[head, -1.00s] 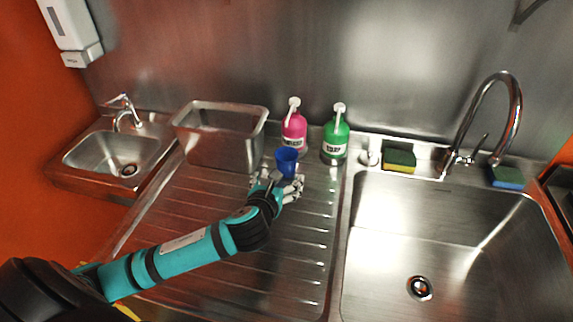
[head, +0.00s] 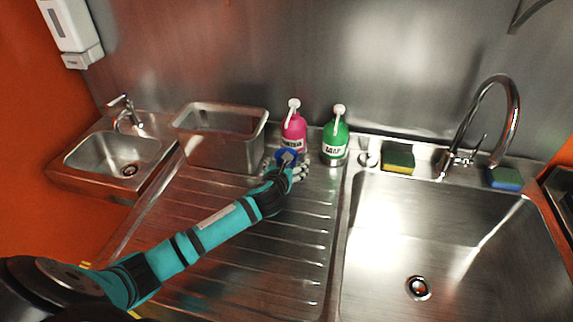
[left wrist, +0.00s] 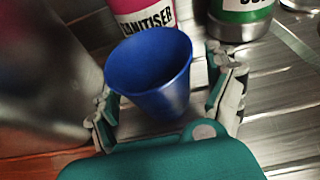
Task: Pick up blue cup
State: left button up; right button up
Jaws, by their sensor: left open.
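The blue cup (head: 286,155) stands upright on the ribbed steel drainboard, in front of the pink bottle. In the head view my left gripper hides most of it. In the left wrist view the cup (left wrist: 150,75) shows whole, its open rim toward the camera. My left gripper (head: 289,168) is open, with one finger on each side of the cup. In the wrist view the fingers (left wrist: 168,105) flank the cup, with a gap visible on the right; contact on the left is hard to tell. My right gripper is not in view.
A pink sanitiser bottle (head: 293,131) and a green soap bottle (head: 335,140) stand close behind the cup. A steel bin (head: 222,150) is to the left. A large sink (head: 440,250) with sponges (head: 398,161) behind it lies right. The front drainboard (head: 255,265) is clear.

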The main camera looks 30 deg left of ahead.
pick_arm(q)
jog(key=c, duration=1.5)
jog(key=shift+r, duration=0.1)
jog(key=shift+r, duration=0.1)
